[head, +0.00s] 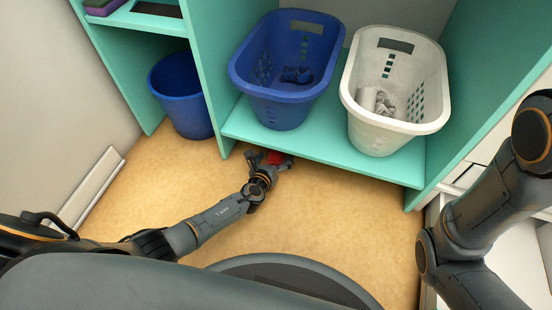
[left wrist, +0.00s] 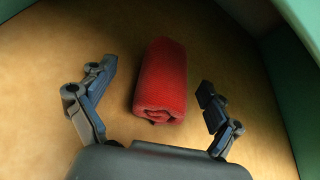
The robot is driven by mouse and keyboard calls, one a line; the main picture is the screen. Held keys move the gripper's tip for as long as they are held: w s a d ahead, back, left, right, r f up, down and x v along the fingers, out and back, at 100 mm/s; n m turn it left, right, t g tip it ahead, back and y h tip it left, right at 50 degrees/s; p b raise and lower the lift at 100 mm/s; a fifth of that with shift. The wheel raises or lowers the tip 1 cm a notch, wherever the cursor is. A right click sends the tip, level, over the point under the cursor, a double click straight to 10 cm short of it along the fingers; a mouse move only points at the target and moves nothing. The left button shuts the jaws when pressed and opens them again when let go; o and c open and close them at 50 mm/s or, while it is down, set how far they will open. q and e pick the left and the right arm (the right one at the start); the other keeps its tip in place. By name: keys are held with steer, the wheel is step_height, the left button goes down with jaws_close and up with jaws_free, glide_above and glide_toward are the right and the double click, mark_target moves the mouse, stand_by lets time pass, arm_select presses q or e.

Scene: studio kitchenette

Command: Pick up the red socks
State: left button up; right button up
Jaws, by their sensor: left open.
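The red socks (left wrist: 162,80) are a rolled red bundle lying on the tan floor. In the left wrist view they sit between the two spread fingers of my left gripper (left wrist: 155,100), with a gap on each side. In the head view only a small red part of the socks (head: 275,158) shows at the front edge of the teal shelf, beside my left gripper (head: 268,163). The left gripper is open and empty. My right arm is at the right of the head view, but its gripper is not in view.
A blue basket (head: 253,80) with dark blue socks (head: 297,75) and a white basket (head: 362,125) with grey-white items (head: 377,101) stand on the teal shelf (head: 310,148). A blue bin (head: 183,112) stands on the floor at left. Open floor lies in front.

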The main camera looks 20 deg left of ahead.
arm_select(q)
steer(key=c, duration=1.2)
steer(key=shift+w+r, duration=0.1)
steer(key=shift+r, duration=0.05)
